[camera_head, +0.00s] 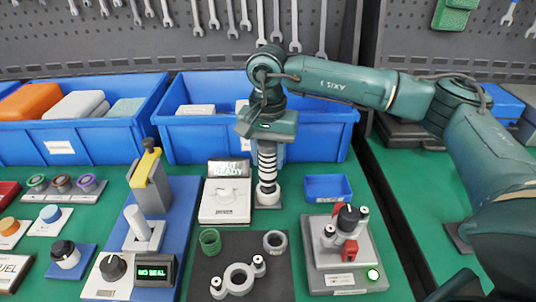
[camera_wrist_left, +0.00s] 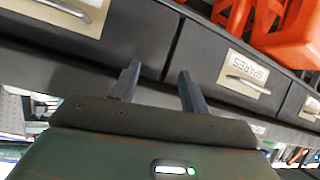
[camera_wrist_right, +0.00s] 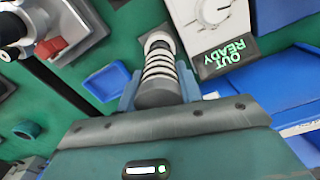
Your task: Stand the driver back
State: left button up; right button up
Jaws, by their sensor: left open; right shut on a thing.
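The driver (camera_head: 267,162), with black and white bands, is upright below my right gripper (camera_head: 268,140). Its lower end is at a white collar on a small grey stand (camera_head: 268,204); I cannot tell whether it is fully seated. In the right wrist view the driver (camera_wrist_right: 159,72) lies between the fingers of my right gripper (camera_wrist_right: 160,92), which is shut on it. My left gripper (camera_wrist_left: 160,82) is open and empty, facing grey drawers; it is out of the head view.
A white tester (camera_head: 226,192) reading "OUT READY" stands left of the stand. A small blue tray (camera_head: 327,187) is to the right. A large blue bin (camera_head: 200,140) is behind. A black mat (camera_head: 205,275) with metal parts lies in front. A red-clamped fixture (camera_head: 345,258) stands front right.

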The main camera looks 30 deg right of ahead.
dwell(0.5)
jog(key=o, duration=1.2)
jog(key=shift+f, duration=0.1)
jog(key=shift+c, duration=0.2)
notch_tip(320, 180, up, 9)
jog(key=p, duration=0.5)
jog(key=shift+p, duration=0.3)
jog(key=shift+s, duration=0.1)
